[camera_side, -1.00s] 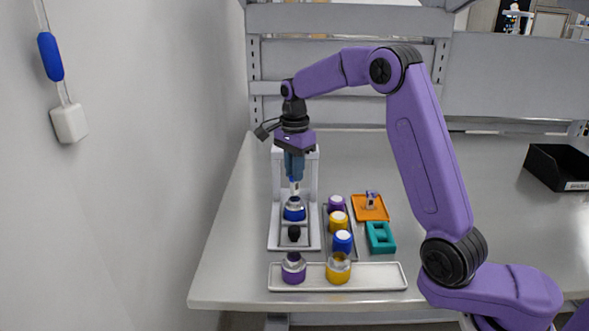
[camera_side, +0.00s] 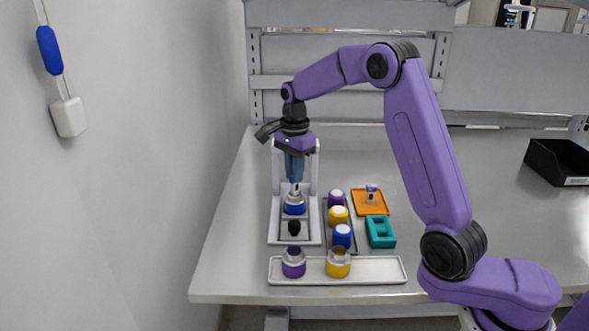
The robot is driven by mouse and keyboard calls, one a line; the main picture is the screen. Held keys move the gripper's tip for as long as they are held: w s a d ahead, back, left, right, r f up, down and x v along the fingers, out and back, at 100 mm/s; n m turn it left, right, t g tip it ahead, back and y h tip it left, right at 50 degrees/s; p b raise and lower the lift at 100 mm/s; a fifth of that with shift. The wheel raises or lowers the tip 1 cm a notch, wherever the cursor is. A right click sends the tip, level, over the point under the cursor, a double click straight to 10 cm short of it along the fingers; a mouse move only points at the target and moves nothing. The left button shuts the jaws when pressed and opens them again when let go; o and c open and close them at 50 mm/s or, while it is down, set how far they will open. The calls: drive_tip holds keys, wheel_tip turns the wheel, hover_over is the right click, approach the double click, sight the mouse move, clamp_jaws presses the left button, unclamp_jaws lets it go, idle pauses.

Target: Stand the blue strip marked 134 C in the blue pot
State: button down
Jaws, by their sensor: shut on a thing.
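The blue pot (camera_side: 295,208) stands on the white stand at the left of the work area. My gripper (camera_side: 294,179) is directly above it, pointing down, and shut on a small strip (camera_side: 295,188) with a blue part. The strip is upright and its lower end is at the pot's mouth. I cannot tell whether it touches the pot's inside. The marking on the strip is too small to read.
A white stand (camera_side: 275,232) frames the pot, with a dark knob (camera_side: 294,228) in front. A dark tray of capped jars, an orange tray (camera_side: 357,209) and a teal block (camera_side: 380,233) lie right. A white tray (camera_side: 388,270) holds purple and yellow pots in front.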

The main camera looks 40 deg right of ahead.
drive_tip(key=shift+f, duration=0.15)
drive_tip(key=shift+f, duration=0.4)
drive_tip(key=shift+f, duration=0.35)
idle(0.5)
drive_tip(key=shift+f, duration=0.35)
idle(0.6)
drive_tip(key=c, duration=0.6)
unclamp_jaws()
